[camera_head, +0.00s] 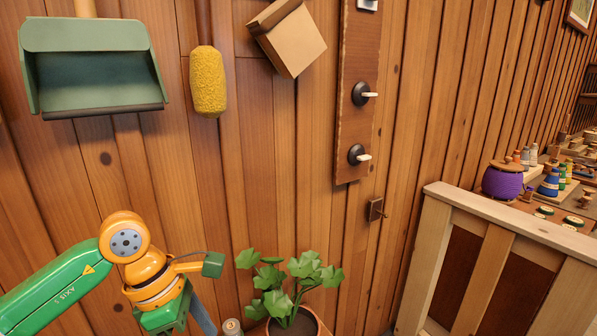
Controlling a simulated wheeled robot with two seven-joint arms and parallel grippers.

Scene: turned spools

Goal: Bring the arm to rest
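My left arm, green and orange, comes in from the lower left in the head view. Its wrist bends down at the bottom edge, where the green body of my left gripper (166,316) is partly cut off. Its fingertips are not clearly visible, so I cannot tell whether it is open or holds anything. A small green block on a thin bracket sticks out to the right of the wrist. My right arm and gripper are not in view.
A potted plant (285,285) stands close right of my wrist, beside a small can (232,327). A green dustpan (92,68) and a yellow duster (208,82) hang on the plank wall. A wooden railing (500,214) and a bench with a purple spool (502,182) are at right.

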